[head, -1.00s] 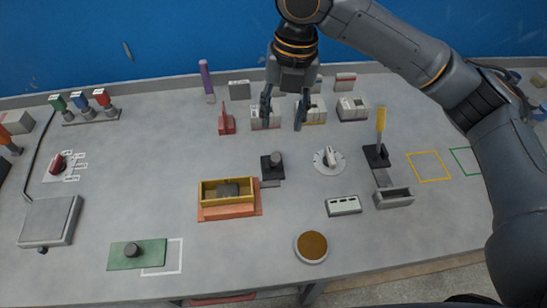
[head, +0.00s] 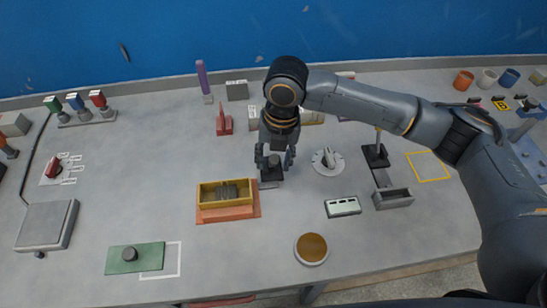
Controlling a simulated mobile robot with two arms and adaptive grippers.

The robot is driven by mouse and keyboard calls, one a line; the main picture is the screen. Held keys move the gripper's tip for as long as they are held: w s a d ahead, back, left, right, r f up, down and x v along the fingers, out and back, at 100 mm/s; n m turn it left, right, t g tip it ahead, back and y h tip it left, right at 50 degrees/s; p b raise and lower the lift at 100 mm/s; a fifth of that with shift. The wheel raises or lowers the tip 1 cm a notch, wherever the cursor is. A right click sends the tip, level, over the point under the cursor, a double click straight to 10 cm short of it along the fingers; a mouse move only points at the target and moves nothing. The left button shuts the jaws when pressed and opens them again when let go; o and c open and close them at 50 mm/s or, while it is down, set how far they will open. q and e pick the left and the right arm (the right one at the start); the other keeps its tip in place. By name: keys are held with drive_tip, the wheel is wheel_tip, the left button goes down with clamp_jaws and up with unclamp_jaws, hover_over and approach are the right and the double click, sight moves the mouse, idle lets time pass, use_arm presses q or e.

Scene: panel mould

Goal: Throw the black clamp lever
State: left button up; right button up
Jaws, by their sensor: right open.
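The black clamp lever (head: 271,174) appears to be the dark upright piece on a small black base, just right of the yellow box (head: 205,199) on its orange base. My right gripper (head: 275,162) is open above it, pointing down, with one finger on each side of its knob-like top. I cannot tell whether the fingers touch it. The gripper partly hides the lever. Dark ribbed contents lie in the yellow box. My left gripper is not in view.
A white dial with a lever (head: 328,161) stands close on the right. A red upright piece (head: 223,124) stands behind. The table in front of the gripper is clear.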

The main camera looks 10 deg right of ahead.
drive_tip(key=shift+f, duration=0.35)
clamp_jaws()
drive_tip(key=shift+r, duration=0.1)
